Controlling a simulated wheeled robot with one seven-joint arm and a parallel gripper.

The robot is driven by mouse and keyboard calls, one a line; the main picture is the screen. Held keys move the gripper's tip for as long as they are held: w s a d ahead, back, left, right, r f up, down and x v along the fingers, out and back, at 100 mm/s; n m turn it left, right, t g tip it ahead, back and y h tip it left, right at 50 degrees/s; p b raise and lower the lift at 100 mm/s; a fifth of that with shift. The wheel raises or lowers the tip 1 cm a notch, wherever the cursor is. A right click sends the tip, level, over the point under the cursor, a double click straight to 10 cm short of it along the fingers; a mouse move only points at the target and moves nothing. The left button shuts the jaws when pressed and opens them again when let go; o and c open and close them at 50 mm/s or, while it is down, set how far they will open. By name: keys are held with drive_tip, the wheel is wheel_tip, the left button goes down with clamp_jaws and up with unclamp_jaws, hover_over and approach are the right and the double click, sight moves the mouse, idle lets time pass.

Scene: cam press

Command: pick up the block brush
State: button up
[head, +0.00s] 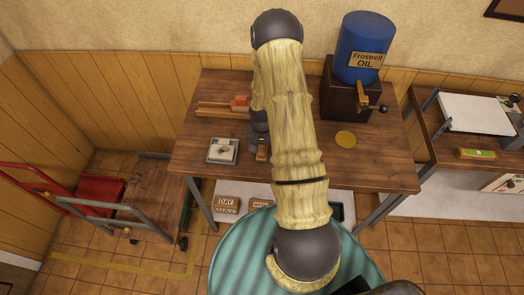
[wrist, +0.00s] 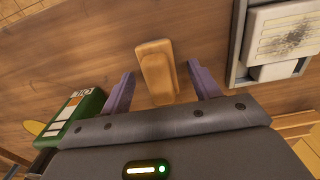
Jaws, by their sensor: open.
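The block brush (wrist: 157,70) is a small orange-brown wooden block on the table, seen from above in the wrist view. In the head view a small part of it (head: 262,153) shows beside my arm. My gripper (wrist: 161,74) is open, with one purple finger on either side of the brush's near part. Gaps show between the brush and both fingers, and nothing is held. I cannot tell how far above the tabletop the fingertips are. In the head view my arm hides most of my gripper. The brush's underside is hidden.
A grey-framed pad (wrist: 240,70) with a dark smudge lies right of the brush. A green box (wrist: 83,108) stands to the left.

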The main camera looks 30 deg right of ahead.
sight(262, 147)
drive_tip(key=c, duration=1.1)
wheel_tip(262, 147, up, 10)
drive_tip(key=b, duration=0.3)
drive_tip(key=o, duration=0.4)
drive_tip(key=shift+c, duration=1.3)
